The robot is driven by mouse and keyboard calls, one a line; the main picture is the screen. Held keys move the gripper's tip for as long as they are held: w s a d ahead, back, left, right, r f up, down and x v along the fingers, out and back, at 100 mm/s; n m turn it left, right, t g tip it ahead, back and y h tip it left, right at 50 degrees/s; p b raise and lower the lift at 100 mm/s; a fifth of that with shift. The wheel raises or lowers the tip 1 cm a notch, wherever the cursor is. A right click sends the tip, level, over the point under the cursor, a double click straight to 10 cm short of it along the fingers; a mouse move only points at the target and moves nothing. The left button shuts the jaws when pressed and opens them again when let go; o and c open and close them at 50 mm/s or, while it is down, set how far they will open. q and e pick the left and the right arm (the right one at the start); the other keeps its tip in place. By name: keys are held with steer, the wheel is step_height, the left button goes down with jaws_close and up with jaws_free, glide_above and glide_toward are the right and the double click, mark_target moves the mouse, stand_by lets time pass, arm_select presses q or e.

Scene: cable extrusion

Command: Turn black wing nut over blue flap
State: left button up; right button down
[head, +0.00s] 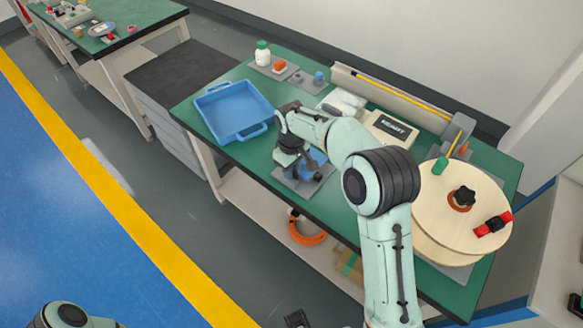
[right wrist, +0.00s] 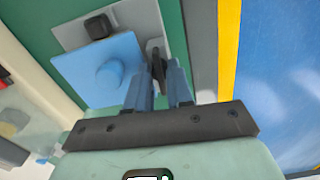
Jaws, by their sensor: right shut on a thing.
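The blue flap (right wrist: 85,78), a plate with a round raised boss, lies on the grey base in the right wrist view. The black wing nut (right wrist: 157,58) is at the flap's right edge. My right gripper (right wrist: 160,72) is shut on it, with one blue finger on each side. The fingers hide part of the nut and of the flap's edge. In the head view my right gripper (head: 295,168) is low over this fixture (head: 318,180), and some blue shows beside it. A dark part at the bottom edge may be my left gripper (head: 297,319); its jaws cannot be made out.
A blue tray (head: 262,134) stands left of the fixture on the green bench. A scale (head: 390,130) is behind it. A large wooden spool (head: 435,215) with a black knob is at the right. A bottle (head: 262,53) and small parts stand at the back.

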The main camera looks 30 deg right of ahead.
steer(key=m+p, duration=0.1)
steer(key=m, duration=0.3)
steer(key=shift+r+p, duration=0.1)
steer(key=shift+p, duration=0.2)
steer(key=m+p, duration=0.1)
steer(key=m, duration=0.3)
steer(key=shift+m, duration=0.4)
steer(key=m+p, duration=0.1)
steer(key=m, duration=0.3)
steer(key=shift+p, duration=0.3)
arm_select(q)
step_height(320, 180, up, 6)
steer(key=w+p, duration=0.1)
steer(key=w, duration=0.1)
steer(key=shift+w, duration=0.3)
arm_select(e)
steer(key=shift+m, duration=2.1)
steer(key=c, duration=1)
jaws_free()
